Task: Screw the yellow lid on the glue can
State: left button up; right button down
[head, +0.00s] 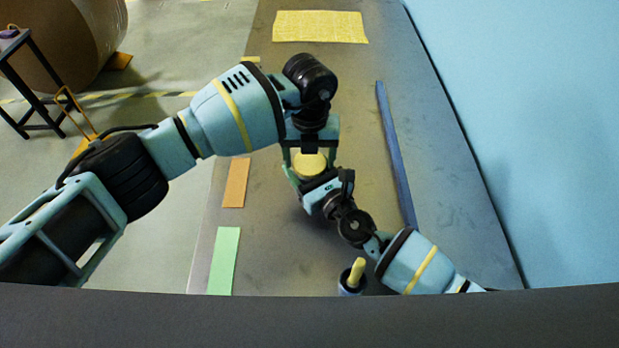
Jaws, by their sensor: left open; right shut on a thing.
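The yellow lid (310,164) shows as a round disc, seen from above, at the middle of the bench. The glue can under it is almost wholly hidden by the lid and my grippers; how the lid sits on it cannot be told. My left gripper (310,156) points down over the lid, open, with one finger on each side of it. My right gripper (309,177) comes in from the lower right and is shut on the can, low beside the lid; its fingertips are partly hidden.
A dark pot with a yellow stick (356,270) stands near the front edge. A blue strip (395,150) lies to the right. An orange sheet (236,182) and a green sheet (223,260) lie along the left edge, a yellow sheet (320,27) at the far end.

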pick_arm(q)
jog(key=c, duration=0.7)
jog(key=o, duration=1)
jog(key=shift+r, duration=0.1)
jog(key=shift+r, duration=2.2)
